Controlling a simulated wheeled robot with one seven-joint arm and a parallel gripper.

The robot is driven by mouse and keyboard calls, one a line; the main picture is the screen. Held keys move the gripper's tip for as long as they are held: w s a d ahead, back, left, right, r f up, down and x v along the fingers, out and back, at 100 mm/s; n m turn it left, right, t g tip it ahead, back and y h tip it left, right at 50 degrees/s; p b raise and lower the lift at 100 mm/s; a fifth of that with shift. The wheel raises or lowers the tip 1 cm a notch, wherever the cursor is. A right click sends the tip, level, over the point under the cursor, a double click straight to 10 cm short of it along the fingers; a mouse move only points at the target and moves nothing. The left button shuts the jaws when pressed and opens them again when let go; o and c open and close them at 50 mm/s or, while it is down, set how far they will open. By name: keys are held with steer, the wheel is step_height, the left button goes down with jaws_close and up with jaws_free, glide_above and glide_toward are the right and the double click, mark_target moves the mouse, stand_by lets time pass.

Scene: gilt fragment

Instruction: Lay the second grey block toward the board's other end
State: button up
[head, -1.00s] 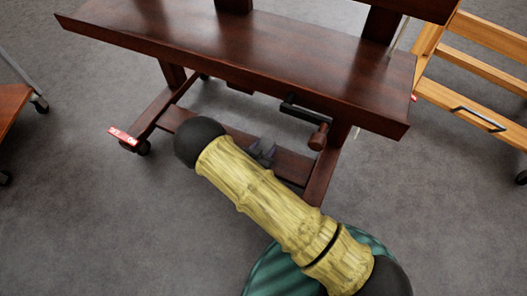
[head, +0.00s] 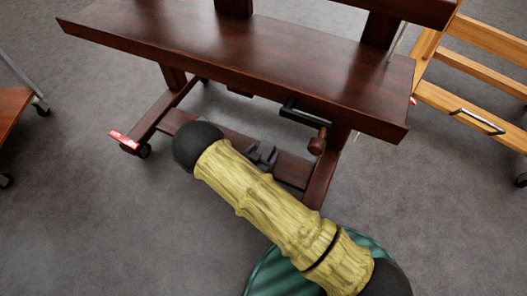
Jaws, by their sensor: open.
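My gripper (head: 262,155) shows only as two dark fingertips past the upper edge of my yellow arm link. The fingertips are apart with nothing seen between them. They appear below the front edge of the dark wooden bench (head: 230,45), in front of its low crossboard (head: 293,171) in the picture. Most of the gripper is hidden behind my arm. I see no grey block in this view. The bench's sloping top plank is bare where it shows. I cannot tell whether this plank or the low crossboard is the task's board.
A black crank handle (head: 303,113) with a wooden grip sticks out under the bench. The bench foot at left has a red label (head: 123,140) and a caster. A light wooden frame (head: 470,110) stands at right. Grey floor (head: 70,230) is clear at lower left.

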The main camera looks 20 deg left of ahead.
steer(key=p+v, duration=0.5)
steer(key=v, duration=0.6)
stand_by(0.6)
